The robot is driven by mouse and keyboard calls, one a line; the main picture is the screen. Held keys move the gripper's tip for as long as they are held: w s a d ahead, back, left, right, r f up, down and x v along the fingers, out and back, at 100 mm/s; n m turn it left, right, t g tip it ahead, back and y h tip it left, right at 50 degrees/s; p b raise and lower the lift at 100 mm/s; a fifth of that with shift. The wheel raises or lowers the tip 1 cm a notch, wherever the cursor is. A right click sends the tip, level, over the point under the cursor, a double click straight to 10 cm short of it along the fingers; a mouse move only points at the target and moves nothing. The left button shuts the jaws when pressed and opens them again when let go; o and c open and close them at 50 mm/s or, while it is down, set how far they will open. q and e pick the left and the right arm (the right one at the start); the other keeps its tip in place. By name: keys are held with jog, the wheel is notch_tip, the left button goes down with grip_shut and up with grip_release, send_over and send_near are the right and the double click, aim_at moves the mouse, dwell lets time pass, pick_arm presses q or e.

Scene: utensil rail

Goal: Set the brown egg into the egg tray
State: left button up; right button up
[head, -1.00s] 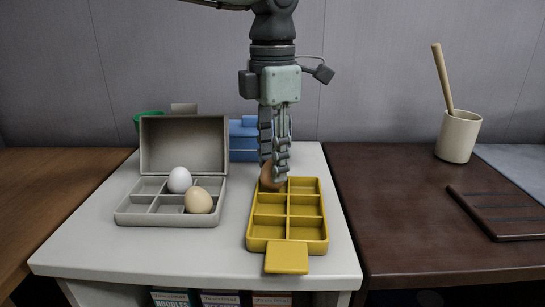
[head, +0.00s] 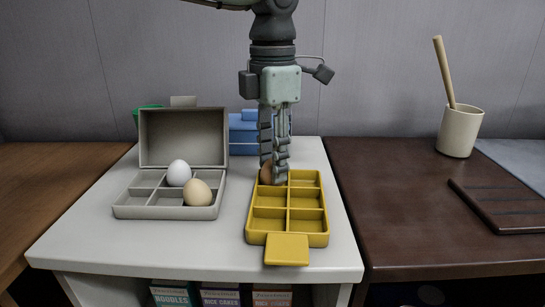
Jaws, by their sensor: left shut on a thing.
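The brown egg (head: 265,174) is between the fingers of my left gripper (head: 273,178), which is shut on it and points straight down. The fingers hide much of the egg. The egg is at the back left compartment of the yellow egg tray (head: 287,250); I cannot tell whether it touches the tray floor. The tray's other compartments look empty. My right gripper is not in view.
A grey lidded carton (head: 165,212) stands open at left, holding a white egg (head: 179,173) and a tan egg (head: 197,193). A blue box (head: 242,135) is behind. A cup with a wooden stick (head: 459,132) stands at right on the dark counter.

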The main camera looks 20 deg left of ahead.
pick_arm(q)
jog(key=o, duration=0.7)
